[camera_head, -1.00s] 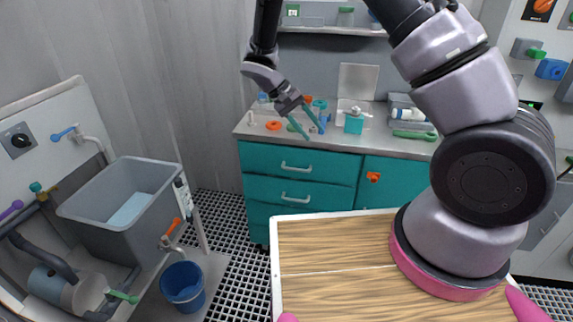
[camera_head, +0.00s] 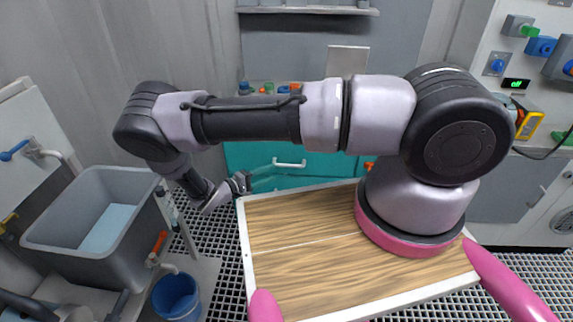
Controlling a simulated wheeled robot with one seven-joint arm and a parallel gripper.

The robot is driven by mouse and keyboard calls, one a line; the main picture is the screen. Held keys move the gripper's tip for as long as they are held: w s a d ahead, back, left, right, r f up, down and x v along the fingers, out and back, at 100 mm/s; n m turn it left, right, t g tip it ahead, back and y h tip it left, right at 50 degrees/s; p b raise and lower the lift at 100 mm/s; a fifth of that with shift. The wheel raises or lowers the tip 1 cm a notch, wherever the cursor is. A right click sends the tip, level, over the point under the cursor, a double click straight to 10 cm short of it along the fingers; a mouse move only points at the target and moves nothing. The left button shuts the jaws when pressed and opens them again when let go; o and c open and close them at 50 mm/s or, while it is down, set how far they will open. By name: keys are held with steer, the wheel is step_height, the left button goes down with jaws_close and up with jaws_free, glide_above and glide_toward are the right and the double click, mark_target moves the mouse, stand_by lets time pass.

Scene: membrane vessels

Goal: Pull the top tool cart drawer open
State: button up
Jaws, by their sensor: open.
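The teal drawer unit (camera_head: 240,155), taken as the tool cart, stands at the back behind my arm. Its top drawer (camera_head: 318,166) looks shut and has a pale bar handle (camera_head: 289,163). My arm crosses in front of the unit's upper part and hides much of the worktop. My gripper (camera_head: 267,179) is open, with teal fingers pointing right, just below and left of the handle in the picture. The fingers blend with the teal front. No contact with the handle shows, and the depth gap is unclear. The lower drawers are mostly hidden.
A grey sink tub (camera_head: 95,225) stands at the left, with a blue bucket (camera_head: 177,297) on the floor beside it. An orange knob (camera_head: 368,166) is right of the drawer. A wall shelf (camera_head: 310,10) hangs above. Dark grating shows left of the unit.

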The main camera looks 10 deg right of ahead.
mark_target(289, 166)
steer(key=x, duration=1)
steer(key=shift+s, duration=0.1)
jaws_close()
stand_by(1.1)
